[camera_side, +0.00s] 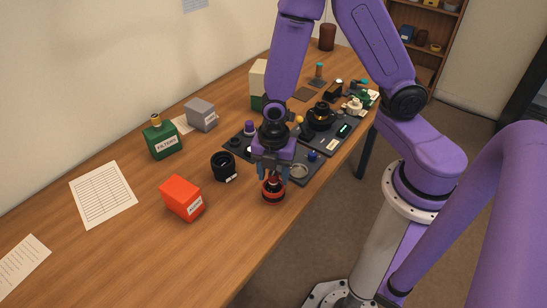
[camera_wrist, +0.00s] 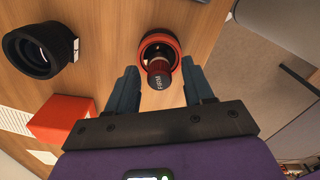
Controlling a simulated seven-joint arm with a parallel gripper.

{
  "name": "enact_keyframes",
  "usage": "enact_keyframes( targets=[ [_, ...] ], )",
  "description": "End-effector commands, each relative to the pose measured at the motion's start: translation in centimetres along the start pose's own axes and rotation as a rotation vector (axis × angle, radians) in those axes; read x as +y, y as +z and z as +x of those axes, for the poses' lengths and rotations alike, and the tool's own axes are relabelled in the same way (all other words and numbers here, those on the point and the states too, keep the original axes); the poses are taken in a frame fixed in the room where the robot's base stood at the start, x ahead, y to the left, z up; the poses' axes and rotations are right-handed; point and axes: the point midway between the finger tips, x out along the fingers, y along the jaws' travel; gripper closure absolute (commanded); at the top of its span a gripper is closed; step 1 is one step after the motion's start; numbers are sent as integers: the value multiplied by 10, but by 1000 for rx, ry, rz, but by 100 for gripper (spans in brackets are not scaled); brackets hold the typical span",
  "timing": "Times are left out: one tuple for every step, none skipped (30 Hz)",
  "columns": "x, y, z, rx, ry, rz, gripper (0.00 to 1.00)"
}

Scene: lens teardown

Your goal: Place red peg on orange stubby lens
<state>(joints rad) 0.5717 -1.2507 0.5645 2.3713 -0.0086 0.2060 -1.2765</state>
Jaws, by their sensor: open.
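The orange stubby lens (camera_side: 272,195) is a short dark cylinder with an orange-red ring, on the wooden table below my gripper. It also shows in the wrist view (camera_wrist: 145,41). The red peg (camera_wrist: 158,68), with a dark end marked "FIRM", stands on or in the lens, inside its ring; how it is seated is hidden. A bit of the peg shows in the side view (camera_side: 272,182). My gripper (camera_wrist: 161,78) is open, with a finger on each side of the peg and a visible gap to both. It points down over the lens (camera_side: 272,172).
A black lens (camera_side: 223,166) and a red box (camera_side: 182,198) stand to the left. A dark mat (camera_side: 310,170) with several parts lies behind and to the right.

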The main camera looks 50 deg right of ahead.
Motion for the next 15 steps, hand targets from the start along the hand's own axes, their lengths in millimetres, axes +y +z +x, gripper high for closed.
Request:
enact_keyframes(
  targets=[
    [1, 0, -4, 1, 3, 0, 48],
    [1, 0, -7, 1, 4, 0, 48],
    [1, 0, -11, 1, 4, 0, 48],
    [2, -1, -14, 2, 5, 0, 48],
    [2, -1, -18, 2, 6, 0, 48],
    [2, -1, -23, 2, 6, 0, 48],
    [2, 0, -27, 2, 6, 0, 48],
    [1, 0, -32, 2, 7, 0, 48],
    [2, 0, -37, 2, 6, 0, 48],
    [2, -1, -42, 3, 7, 0, 48],
    [2, -1, -46, 2, 6, -1, 48],
    [2, -1, -51, 3, 7, -1, 48],
    [2, 0, -56, 3, 7, -1, 48],
    [2, 0, -60, 3, 7, -1, 48],
    [2, -1, -65, 3, 7, -1, 48]
  ],
)
